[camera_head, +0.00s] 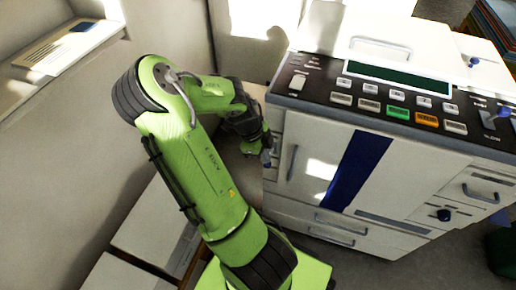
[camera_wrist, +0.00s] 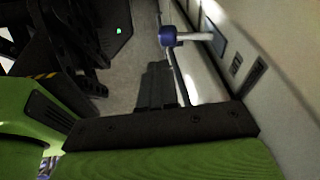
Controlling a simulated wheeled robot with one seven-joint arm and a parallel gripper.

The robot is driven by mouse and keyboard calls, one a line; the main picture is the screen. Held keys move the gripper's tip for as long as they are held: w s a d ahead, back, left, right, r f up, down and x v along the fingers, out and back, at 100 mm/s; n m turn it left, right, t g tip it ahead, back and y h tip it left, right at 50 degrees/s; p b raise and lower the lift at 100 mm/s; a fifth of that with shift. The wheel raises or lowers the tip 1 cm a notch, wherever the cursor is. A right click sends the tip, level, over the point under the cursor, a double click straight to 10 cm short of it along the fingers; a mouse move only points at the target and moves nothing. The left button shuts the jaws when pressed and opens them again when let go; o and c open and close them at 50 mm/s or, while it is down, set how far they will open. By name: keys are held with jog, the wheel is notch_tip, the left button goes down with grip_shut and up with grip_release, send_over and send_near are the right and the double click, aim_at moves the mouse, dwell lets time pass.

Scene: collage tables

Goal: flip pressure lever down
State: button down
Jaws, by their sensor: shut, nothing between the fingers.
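A lever with a blue knob and a pale shaft (camera_wrist: 168,37) sticks out from the side of the white machine in the wrist view; it looks like the pressure lever. In the wrist view my gripper's dark fingers (camera_wrist: 157,68) are closed and empty, pointing towards the knob. They appear just short of it; I cannot tell whether they touch. The lever's base is partly hidden in the head view.
The white copier-like machine (camera_head: 300,215) fills the right side, with a dark button panel (camera_head: 330,89) on top. A wall stands close on the left, with a pale shelf (camera_head: 60,45). White boxes (camera_head: 150,228) lie low beside my arm. Floor shows at the lower right.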

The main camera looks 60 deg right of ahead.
aim_at(266, 167)
jog(key=shift+w+d+f+b, duration=0.1)
jog(key=shift+d+f+b, duration=0.2)
jog(key=shift+f, duration=0.6)
jog(key=shift+w+d+f+b, duration=0.1)
jog(key=shift+d+f+b, duration=0.15)
jog(key=shift+f, duration=0.65)
jog(key=shift+f+b, duration=0.85)
jog(key=shift+f, duration=0.05)
jog(key=shift+a, duration=0.25)
jog(key=shift+s, duration=0.1)
jog(key=shift+r, duration=0.1)
